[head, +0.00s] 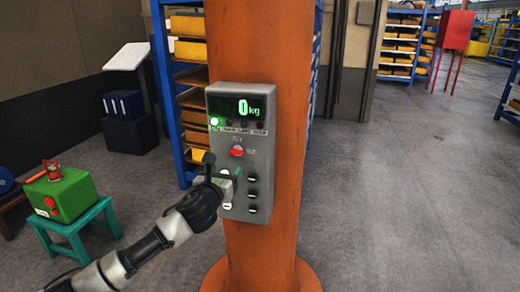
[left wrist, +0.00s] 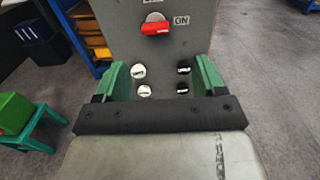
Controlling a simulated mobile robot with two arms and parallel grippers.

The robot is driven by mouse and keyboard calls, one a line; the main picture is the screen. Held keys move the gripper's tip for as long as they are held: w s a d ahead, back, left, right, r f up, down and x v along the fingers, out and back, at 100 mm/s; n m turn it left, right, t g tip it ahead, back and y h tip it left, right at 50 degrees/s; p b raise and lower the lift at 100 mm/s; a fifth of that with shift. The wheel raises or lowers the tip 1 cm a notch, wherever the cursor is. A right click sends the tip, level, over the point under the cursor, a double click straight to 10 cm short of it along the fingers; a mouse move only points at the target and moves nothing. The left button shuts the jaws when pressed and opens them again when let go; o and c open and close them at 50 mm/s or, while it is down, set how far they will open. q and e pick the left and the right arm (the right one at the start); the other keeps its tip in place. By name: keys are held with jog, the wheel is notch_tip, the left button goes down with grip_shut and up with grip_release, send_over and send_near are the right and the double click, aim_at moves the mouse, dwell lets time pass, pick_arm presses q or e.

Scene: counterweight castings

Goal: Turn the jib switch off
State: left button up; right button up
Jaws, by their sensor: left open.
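The jib switch is a red handle (head: 237,151) on the grey control box (head: 262,170), which is fixed to an orange column. In the left wrist view the red handle (left wrist: 155,28) lies nearly level, with an ON label (left wrist: 181,20) to its right; the label above is cut off. My left gripper (head: 225,178) is in front of the box, below the handle, and hides part of the lower buttons. In the left wrist view its green fingers (left wrist: 162,78) are apart with nothing gripped; black and white buttons show between them. My right gripper is not in view.
The box display (head: 243,107) reads 0 kg, with a lit green lamp (head: 215,122) below it. The orange column (head: 262,45) stands behind the box. A green stool (head: 75,228) carrying a green box (head: 62,195) stands at left. The floor to the right is clear.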

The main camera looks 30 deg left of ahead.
aim_at(235, 155)
pick_arm(q)
jog(key=p+x, duration=0.1)
jog(key=x, duration=0.3)
jog(key=p+x, duration=0.1)
jog(key=x, duration=0.4)
jog(key=shift+s+a+r, duration=0.1)
jog(key=shift+a+r, duration=0.05)
jog(key=shift+a, duration=0.05)
jog(key=shift+p+x, duration=0.35)
jog(key=shift+x, duration=0.45)
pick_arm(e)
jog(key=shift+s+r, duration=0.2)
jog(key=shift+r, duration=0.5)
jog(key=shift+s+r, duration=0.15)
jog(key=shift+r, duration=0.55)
pick_arm(q)
jog(key=shift+s, duration=0.1)
jog(key=c, duration=0.9)
